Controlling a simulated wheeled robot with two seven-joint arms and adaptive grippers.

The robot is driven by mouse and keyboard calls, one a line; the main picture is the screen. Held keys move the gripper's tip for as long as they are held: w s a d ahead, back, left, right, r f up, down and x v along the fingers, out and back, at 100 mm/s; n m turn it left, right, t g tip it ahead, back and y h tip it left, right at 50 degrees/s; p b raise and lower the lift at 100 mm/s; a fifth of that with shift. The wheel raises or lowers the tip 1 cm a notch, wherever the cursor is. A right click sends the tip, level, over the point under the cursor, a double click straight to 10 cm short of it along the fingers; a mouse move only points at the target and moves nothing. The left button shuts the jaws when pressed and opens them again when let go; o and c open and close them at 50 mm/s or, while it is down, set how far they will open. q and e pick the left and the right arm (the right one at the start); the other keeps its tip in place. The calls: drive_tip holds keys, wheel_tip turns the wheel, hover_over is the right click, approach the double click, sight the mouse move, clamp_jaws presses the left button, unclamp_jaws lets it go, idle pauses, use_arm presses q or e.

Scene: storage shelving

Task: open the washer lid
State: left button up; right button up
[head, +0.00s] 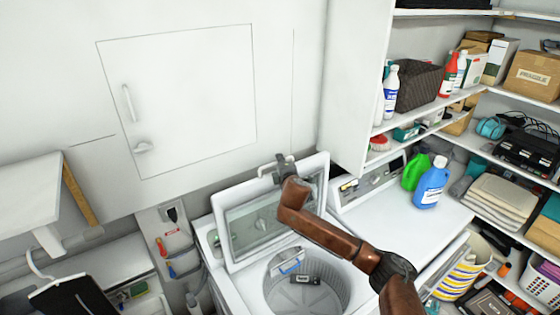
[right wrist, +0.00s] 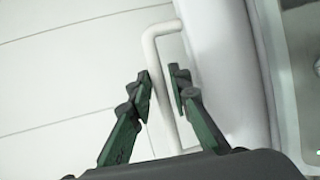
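The washer (head: 222,290) is a white top-loader in the lower middle of the head view. Its lid (head: 260,222), a white frame with a glass pane, stands raised and nearly upright behind the open drum (head: 306,290). My right gripper (head: 283,165) is at the lid's top edge. In the right wrist view, the white lid handle (right wrist: 149,55) passes between the fingers of my right gripper (right wrist: 163,80). The fingers stand apart on either side of the handle, with visible gaps. My left gripper is not in view.
A white wall cabinet (head: 185,95) is behind and above the lid. Right of the washer, a white machine top (head: 400,220) holds a blue jug (head: 430,185) and a green jug (head: 414,172). Loaded shelves (head: 465,140) fill the right side.

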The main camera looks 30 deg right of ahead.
drive_tip(key=shift+w+f, duration=0.1)
drive_tip(key=shift+w, duration=0.1)
drive_tip(key=shift+c, duration=0.7)
clamp_jaws()
